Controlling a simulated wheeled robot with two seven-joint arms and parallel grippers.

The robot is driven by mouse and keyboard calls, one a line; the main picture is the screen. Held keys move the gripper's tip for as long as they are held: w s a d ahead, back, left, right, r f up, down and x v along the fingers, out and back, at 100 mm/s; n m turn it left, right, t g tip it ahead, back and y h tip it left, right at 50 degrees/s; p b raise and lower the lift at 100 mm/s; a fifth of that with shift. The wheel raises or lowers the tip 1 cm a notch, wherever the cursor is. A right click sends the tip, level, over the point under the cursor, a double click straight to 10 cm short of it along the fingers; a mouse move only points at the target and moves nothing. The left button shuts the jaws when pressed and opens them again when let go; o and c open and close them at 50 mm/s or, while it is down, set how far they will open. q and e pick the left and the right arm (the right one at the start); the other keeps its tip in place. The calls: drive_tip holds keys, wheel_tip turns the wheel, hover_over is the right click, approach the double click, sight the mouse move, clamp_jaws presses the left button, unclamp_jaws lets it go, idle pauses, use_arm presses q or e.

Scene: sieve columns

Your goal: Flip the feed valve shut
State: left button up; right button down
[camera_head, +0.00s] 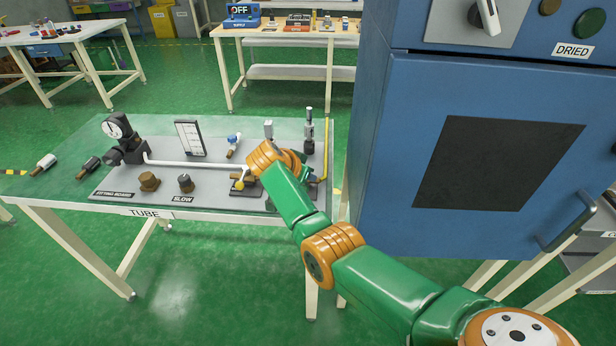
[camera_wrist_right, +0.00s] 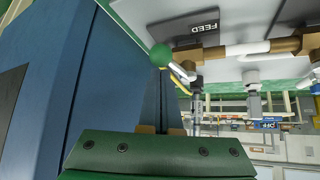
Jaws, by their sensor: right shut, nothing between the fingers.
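The feed valve's brass body (camera_wrist_right: 188,58) shows in the right wrist view beside a dark FEED label (camera_wrist_right: 197,28). A green ball knob (camera_wrist_right: 160,55) stands at the end of its short lever. My right gripper (camera_wrist_right: 160,129) is shut and empty at the bottom of that view, with the knob ahead of its fingertips and a gap between. In the head view my right wrist reaches over the right part of the fitting board (camera_head: 215,193) and hides the fingers and the feed valve. My left gripper is out of view.
On the board are a black gauge (camera_head: 116,127), brown and black knobs (camera_head: 149,181), a yellow-handled fitting (camera_head: 240,183) and upright fittings (camera_head: 309,130). The table's left end has loose fittings (camera_head: 45,161).

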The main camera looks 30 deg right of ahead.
drive_tip(key=d, duration=0.1)
drive_tip(key=d+r+p, duration=0.1)
drive_tip(key=shift+s+d, duration=0.15)
drive_tip(key=shift+d, duration=0.15)
drive_tip(key=shift+d+r, duration=0.2)
drive_tip(key=shift+d, duration=0.1)
drive_tip(key=a+r+b, duration=0.2)
drive_tip(key=a+r, duration=0.4)
drive_tip(key=shift+w+r, duration=0.35)
drive_tip(key=shift+w, duration=0.05)
drive_tip(key=shift+a, duration=0.1)
